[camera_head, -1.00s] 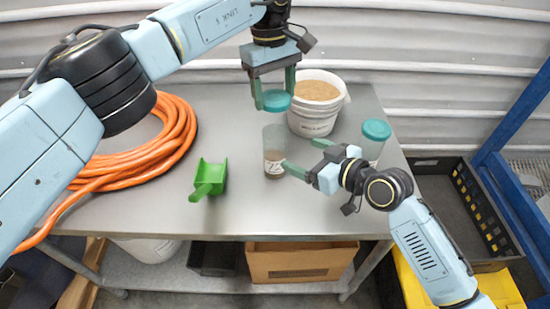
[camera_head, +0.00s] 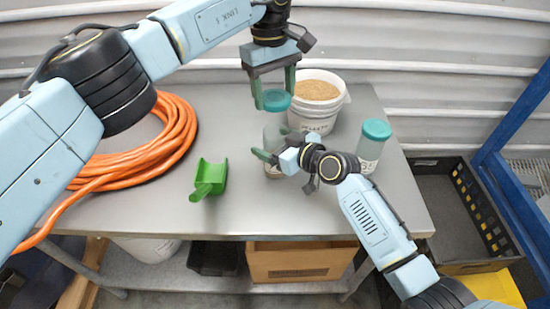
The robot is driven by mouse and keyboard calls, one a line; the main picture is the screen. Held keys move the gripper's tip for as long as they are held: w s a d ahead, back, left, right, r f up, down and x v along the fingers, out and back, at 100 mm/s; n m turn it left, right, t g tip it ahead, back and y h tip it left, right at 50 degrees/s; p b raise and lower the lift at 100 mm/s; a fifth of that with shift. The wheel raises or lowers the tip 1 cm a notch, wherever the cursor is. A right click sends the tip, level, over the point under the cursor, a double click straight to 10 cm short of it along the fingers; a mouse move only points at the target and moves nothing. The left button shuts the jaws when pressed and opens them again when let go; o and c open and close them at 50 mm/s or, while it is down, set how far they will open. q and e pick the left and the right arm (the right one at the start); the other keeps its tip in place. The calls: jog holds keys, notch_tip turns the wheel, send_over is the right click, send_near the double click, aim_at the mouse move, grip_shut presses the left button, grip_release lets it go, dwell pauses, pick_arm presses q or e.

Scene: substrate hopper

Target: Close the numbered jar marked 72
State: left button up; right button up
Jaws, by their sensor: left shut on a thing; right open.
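My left gripper (camera_head: 276,98) is shut on a teal lid (camera_head: 277,102), holding it level above an open clear jar (camera_head: 273,138). The jar stands upright on the table with brown contents low inside. Its label is now mostly hidden by my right gripper, so I cannot read its number. My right gripper (camera_head: 270,143) is open, with its fingers reaching about the jar's side; I cannot tell whether they touch it. A second clear jar (camera_head: 371,150) stands to the right with its teal lid (camera_head: 376,129) on; its label is only partly legible.
A white bucket (camera_head: 317,118) of tan grains stands behind the jar. A green scoop (camera_head: 209,180) lies left of it on the metal table (camera_head: 240,215). A coiled orange hose (camera_head: 165,150) fills the table's left. The front middle of the table is clear.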

jog(key=c, duration=1.5)
pick_arm(q)
jog(key=shift+f, duration=2.5)
pick_arm(e)
jog(key=shift+o, duration=0.2)
pick_arm(q)
jog(key=shift+f, duration=0.15)
jog(key=shift+f, duration=0.75)
jog(key=shift+f, duration=0.6)
pick_arm(e)
grip_shut()
pick_arm(q)
jog(key=m, duration=0.6)
jog(key=shift+y, duration=0.4)
